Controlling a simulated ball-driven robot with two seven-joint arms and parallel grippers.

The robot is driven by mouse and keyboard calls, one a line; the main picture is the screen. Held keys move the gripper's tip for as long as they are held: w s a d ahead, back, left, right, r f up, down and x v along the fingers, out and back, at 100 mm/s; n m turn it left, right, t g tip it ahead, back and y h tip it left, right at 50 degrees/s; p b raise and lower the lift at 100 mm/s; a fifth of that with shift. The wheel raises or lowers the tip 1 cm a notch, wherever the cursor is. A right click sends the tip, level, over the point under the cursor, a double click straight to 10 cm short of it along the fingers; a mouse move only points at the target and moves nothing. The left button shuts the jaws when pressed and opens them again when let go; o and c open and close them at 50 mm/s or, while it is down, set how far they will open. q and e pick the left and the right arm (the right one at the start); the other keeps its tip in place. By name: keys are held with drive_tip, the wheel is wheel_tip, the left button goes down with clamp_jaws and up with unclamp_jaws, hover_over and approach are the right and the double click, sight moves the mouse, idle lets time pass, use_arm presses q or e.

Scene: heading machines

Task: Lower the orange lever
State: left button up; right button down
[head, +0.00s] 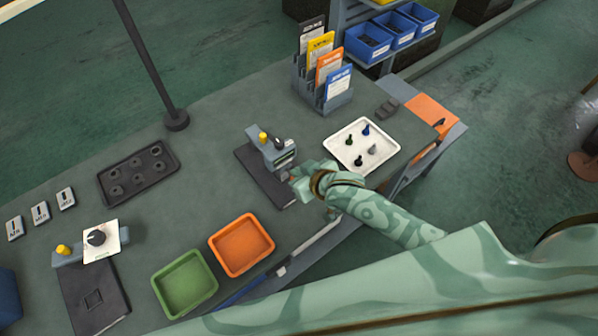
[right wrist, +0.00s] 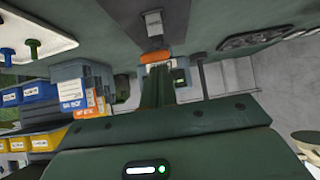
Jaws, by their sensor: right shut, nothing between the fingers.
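The orange lever (right wrist: 155,57) shows in the right wrist view as a short orange bar, just beyond the tips of my right gripper (right wrist: 157,75). I cannot tell whether they touch. In the head view my right gripper (head: 294,178) is at the front of a small grey machine (head: 277,155) with a yellow knob and a dark knob on top; the gripper and wrist largely hide the lever there. The gripper is shut and empty. The machine stands on a dark base plate (head: 256,180). My left gripper is not in view.
A white tray (head: 341,147) with several small pegs lies right of the machine. Orange (head: 268,262) and green (head: 170,309) trays stand front left. A card rack (head: 343,104) is behind. A second machine (head: 68,258) stands at the left.

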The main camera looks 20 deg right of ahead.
drive_tip(key=shift+s+f+t+b, duration=0.15)
drive_tip(key=shift+f+t+b, duration=0.15)
drive_tip(key=shift+b, duration=0.2)
